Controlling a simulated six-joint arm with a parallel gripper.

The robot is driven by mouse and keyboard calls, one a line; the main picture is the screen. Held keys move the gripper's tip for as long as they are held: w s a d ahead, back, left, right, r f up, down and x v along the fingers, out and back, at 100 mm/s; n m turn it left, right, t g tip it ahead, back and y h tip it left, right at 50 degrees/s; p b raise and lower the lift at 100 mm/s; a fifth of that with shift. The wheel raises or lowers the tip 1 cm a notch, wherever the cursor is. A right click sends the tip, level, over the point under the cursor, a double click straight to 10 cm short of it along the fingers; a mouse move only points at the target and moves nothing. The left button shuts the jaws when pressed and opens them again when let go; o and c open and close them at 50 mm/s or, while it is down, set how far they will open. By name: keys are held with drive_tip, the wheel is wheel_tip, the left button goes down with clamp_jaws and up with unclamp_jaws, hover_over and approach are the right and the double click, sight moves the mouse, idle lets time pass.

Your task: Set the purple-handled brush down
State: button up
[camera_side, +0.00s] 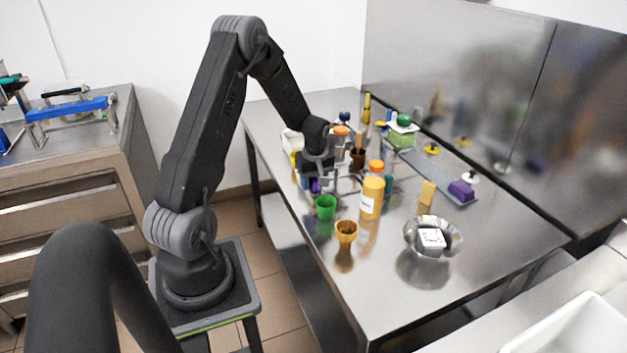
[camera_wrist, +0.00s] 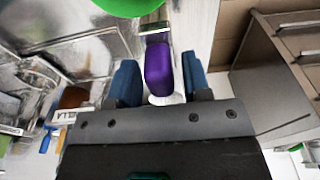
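The purple brush handle (camera_wrist: 158,68) lies between the two blue fingers of my gripper (camera_wrist: 160,72) in the wrist view. A narrow strip shows on each side of the handle, clearer on the right, so the fingers look open around it. A pale round part shows at its near end, and a grey metal part at its far end. In the side view, my gripper (camera_side: 318,172) is low over the left edge of the steel table (camera_side: 460,270). A small purple patch of the handle (camera_side: 314,186) shows below it. The bristles are not clearly visible.
A metal bowl (camera_side: 452,243) is further right. Tubs and bottles crowd behind. The table's front right is clear.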

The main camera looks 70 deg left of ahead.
drive_tip(key=shift+o, duration=0.5)
drive_tip(key=shift+r, duration=0.15)
drive_tip(key=shift+r, duration=0.35)
wheel_tip(320, 180, up, 11)
drive_tip(key=d, duration=0.1)
drive_tip(key=s+d+r+m+t, duration=0.1)
drive_tip(key=d+r+m, duration=0.35)
drive_tip(key=d, duration=0.35)
drive_tip(key=s+d+r+m+t, duration=0.1)
drive_tip(key=d+r+m, duration=0.2)
drive_tip(key=d+r, duration=0.3)
drive_tip(key=s+d+r+m+t, duration=0.1)
drive_tip(key=s+d+m, duration=0.4)
drive_tip(key=d, duration=0.3)
drive_tip(key=s+d+r+m+t+h, duration=0.1)
drive_tip(key=s+d+m+t, duration=0.1)
drive_tip(key=s+d+m, duration=0.3)
drive_tip(key=s+d, duration=0.1)
drive_tip(key=d, duration=0.2)
drive_tip(key=shift+s+r+t, duration=0.15)
drive_tip(key=shift+s+t, duration=0.15)
drive_tip(key=shift+s, duration=0.05)
drive_tip(key=shift+m, duration=0.25)
